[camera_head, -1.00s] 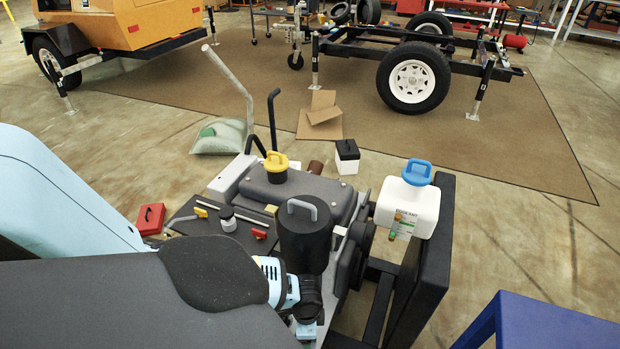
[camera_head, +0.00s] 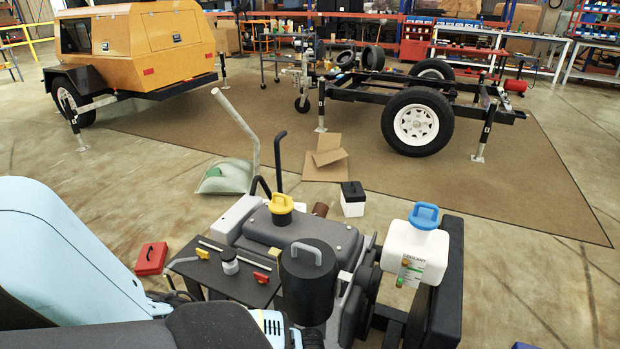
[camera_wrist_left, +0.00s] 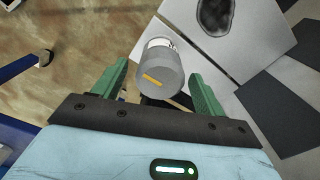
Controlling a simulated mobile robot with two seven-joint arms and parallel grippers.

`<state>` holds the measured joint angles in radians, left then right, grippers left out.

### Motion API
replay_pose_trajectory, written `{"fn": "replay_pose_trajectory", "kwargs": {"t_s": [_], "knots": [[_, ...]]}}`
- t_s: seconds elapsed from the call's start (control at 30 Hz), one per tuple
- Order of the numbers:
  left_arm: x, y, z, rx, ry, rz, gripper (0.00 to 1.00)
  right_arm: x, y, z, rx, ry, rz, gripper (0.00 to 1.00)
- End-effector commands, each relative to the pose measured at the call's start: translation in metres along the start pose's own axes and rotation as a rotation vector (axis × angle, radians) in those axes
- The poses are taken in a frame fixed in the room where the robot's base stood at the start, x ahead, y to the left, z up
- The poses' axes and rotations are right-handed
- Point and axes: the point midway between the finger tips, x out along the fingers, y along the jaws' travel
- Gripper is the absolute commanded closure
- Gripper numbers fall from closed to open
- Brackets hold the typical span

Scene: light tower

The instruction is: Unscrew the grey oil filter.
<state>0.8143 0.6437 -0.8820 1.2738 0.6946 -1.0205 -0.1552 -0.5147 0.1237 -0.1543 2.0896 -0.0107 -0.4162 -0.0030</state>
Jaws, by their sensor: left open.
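The grey oil filter (camera_wrist_left: 160,72) shows in the left wrist view as a grey cylinder with a white band and a yellow stripe on its near end. It sits against a pale grey surface (camera_wrist_left: 235,45). My left gripper (camera_wrist_left: 160,82) is open, with one green finger on each side of the filter; I cannot tell whether they touch it. In the head view my left wrist (camera_head: 270,325) is at the bottom edge beside the engine (camera_head: 305,225), and its fingers are hidden. I cannot make out the filter there. My right gripper is not in view.
A black canister (camera_head: 307,285) with a grey handle stands beside my left wrist. A white coolant tank (camera_head: 413,255) with a blue cap is at the engine's right. A red box (camera_head: 151,258) lies on the floor.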

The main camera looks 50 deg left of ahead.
Motion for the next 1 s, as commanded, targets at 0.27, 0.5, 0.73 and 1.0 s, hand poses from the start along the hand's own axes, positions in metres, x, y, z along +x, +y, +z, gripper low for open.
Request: {"fn": "replay_pose_trajectory", "kwargs": {"t_s": [0.27, 0.5, 0.73, 1.0], "knots": [[0.0002, 0.0, 0.0002, 0.0, 0.0, 0.0, 0.28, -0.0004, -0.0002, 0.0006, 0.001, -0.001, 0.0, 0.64], [-0.0002, -0.0001, 0.0003, 0.0, -0.001, 0.0, 0.28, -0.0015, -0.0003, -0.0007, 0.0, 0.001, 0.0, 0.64], [0.0002, -0.0002, 0.0004, 0.0, -0.001, 0.0, 0.28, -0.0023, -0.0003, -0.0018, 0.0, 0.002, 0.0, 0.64], [0.0002, -0.0002, 0.0003, 0.0, 0.0, 0.0, 0.56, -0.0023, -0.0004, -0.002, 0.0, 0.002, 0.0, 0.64]]}}
